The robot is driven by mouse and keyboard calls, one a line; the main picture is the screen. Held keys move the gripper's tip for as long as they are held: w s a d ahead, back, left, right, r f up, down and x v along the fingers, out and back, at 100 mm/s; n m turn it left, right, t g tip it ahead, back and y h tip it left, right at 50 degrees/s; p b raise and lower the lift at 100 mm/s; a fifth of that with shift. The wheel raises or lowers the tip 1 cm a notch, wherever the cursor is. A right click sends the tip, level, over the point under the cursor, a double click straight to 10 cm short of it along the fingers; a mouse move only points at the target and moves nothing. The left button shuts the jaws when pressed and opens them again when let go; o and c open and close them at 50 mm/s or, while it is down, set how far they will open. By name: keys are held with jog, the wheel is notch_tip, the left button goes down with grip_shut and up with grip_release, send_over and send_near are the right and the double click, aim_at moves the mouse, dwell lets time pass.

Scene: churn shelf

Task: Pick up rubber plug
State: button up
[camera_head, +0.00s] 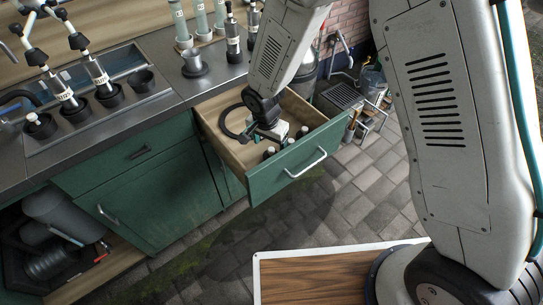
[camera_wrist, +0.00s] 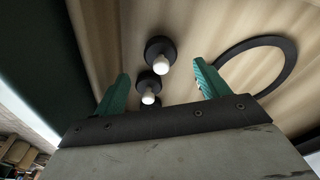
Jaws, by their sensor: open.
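Several rubber plugs, black discs with pale knobs, sit in the open drawer. In the wrist view one plug (camera_wrist: 160,55) lies a little beyond the fingertips, and a second plug (camera_wrist: 148,87) lies between the fingers, nearer the left one. A third (camera_wrist: 151,103) is mostly hidden behind my gripper's palm. My gripper (camera_wrist: 161,70) has its two teal fingers spread, with nothing clamped between them. In the head view my gripper (camera_head: 262,139) reaches down into the drawer, and dark plug tops (camera_head: 269,152) show beside it. The arm partly hides the drawer's inside.
The green drawer (camera_head: 300,165) is pulled out, and its walls surround my gripper. A black ring (camera_wrist: 290,68) lies on the drawer floor to the right. The counter (camera_head: 190,88) carries a sink, black cups and upright tubes. Paved floor lies beyond the drawer front.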

aim_at(271, 149)
jog(key=f, duration=0.2)
jog(key=w+f, duration=0.1)
jog(key=f, duration=0.4)
jog(key=shift+w+d, duration=0.15)
jog(key=shift+d, duration=0.2)
jog(key=c, duration=1)
